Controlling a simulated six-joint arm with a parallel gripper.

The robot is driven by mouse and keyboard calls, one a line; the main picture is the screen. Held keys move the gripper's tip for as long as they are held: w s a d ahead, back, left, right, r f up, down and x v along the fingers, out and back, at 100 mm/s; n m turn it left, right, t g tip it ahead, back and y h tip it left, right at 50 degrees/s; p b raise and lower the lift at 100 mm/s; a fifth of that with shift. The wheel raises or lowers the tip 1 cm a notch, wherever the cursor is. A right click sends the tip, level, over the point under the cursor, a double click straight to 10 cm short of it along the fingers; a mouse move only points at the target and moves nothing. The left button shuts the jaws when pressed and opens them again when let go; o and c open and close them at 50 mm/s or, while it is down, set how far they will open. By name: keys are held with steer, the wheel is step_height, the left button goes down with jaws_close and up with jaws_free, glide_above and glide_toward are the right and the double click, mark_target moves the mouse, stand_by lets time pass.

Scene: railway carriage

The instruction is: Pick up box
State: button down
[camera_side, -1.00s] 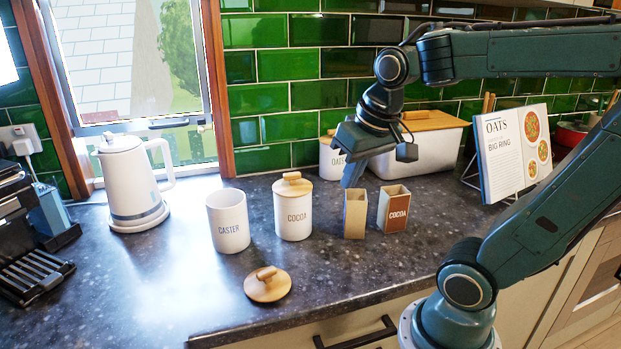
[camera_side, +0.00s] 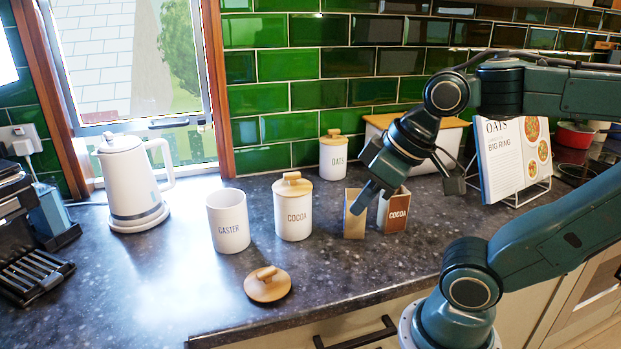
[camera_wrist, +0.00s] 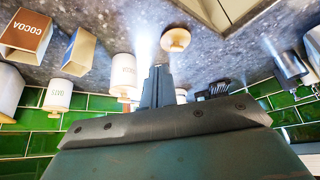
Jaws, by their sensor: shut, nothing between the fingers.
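My gripper (camera_side: 359,207) is shut and empty. In the side view its fingertips overlap the top of the tan box; whether they touch it cannot be told there. In the wrist view the shut fingers (camera_wrist: 157,86) point up the picture, with the boxes off to their left.
Left of the boxes stand a lidded COCOA canister (camera_side: 293,209) and an open CASTER canister (camera_side: 228,222). A loose wooden lid (camera_side: 266,288) lies in front. An OATS canister (camera_side: 333,160) and a white bin (camera_side: 455,140) stand behind. A cookbook stand (camera_side: 512,160) is at right.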

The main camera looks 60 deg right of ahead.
steer(key=shift+c, duration=1.6)
jaws_free()
steer(key=w+d+f+n+g+h, duration=0.5)
steer(key=w+d+f+n+h, duration=0.2)
steer(key=n+h, duration=0.6)
steer(key=w+n, duration=0.1)
steer(key=n, duration=0.4)
steer(key=shift+d+f+g+h, duration=0.2)
steer(key=shift+f+g+h, duration=0.1)
steer(key=shift+f, duration=0.05)
